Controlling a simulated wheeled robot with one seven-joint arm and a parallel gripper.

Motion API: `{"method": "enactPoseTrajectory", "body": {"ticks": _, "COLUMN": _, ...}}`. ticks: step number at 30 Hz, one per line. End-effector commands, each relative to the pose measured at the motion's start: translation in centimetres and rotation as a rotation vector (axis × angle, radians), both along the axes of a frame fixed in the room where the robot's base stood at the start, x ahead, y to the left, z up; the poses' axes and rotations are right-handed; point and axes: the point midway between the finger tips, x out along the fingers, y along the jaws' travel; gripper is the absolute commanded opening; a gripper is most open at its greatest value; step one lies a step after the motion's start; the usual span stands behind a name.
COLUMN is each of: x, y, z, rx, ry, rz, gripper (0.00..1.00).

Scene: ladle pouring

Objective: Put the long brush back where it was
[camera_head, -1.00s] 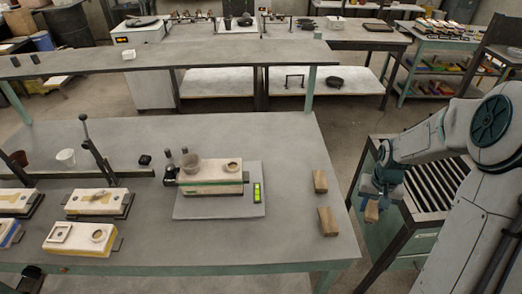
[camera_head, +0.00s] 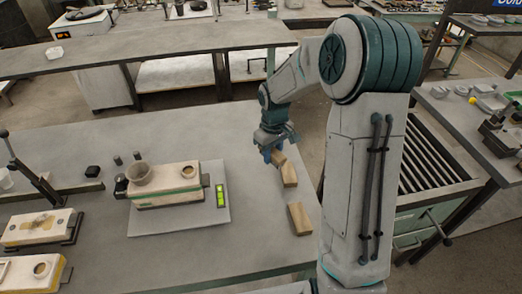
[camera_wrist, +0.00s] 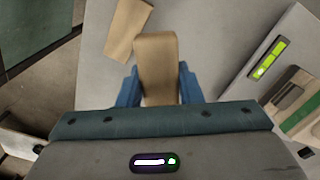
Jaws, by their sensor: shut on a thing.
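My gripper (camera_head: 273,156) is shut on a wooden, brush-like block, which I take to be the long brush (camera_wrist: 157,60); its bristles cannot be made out. In the wrist view the blue fingers of my gripper (camera_wrist: 158,88) stand on either side of it. It is over the right part of the grey table, and whether it touches the table cannot be told. A similar wooden block (camera_head: 289,174) lies close beside it; one loose block also shows in the wrist view (camera_wrist: 128,30). Another wooden block (camera_head: 300,218) lies nearer the front.
Left of the blocks is a grey scale (camera_head: 222,220) with a green display, bearing a cream mould (camera_head: 165,190) and a cup (camera_head: 152,174). More moulds (camera_head: 38,228) stand at the left. The table's right edge is close to the blocks. A roller stand (camera_head: 425,165) is at the right.

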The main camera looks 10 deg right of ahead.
Motion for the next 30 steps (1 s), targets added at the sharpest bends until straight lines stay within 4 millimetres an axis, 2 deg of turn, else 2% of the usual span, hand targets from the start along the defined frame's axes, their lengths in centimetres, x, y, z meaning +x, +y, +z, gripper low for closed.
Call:
{"method": "enactPoseTrajectory", "body": {"ticks": 1, "x": 0.5, "y": 0.1, "z": -0.4, "rx": 0.000, "ry": -0.003, "rz": 0.075, "gripper": 0.11}}
{"method": "enactPoseTrajectory", "body": {"ticks": 12, "x": 2.8, "y": -0.1, "z": 0.6, "rx": -0.001, "ry": -0.002, "rz": 0.656, "gripper": 0.11}}
{"method": "enactPoseTrajectory", "body": {"ticks": 18, "x": 3.5, "y": -0.2, "z": 1.3, "rx": -0.001, "ry": -0.001, "rz": 0.914, "gripper": 0.11}}
{"method": "enactPoseTrajectory", "body": {"ticks": 26, "x": 4.1, "y": -0.3, "z": 1.8, "rx": 0.001, "ry": 0.001, "rz": 1.061, "gripper": 0.11}}
{"method": "enactPoseTrajectory", "body": {"ticks": 30, "x": 5.5, "y": -0.2, "z": 1.0, "rx": 0.005, "ry": 0.002, "rz": 1.070, "gripper": 0.11}}
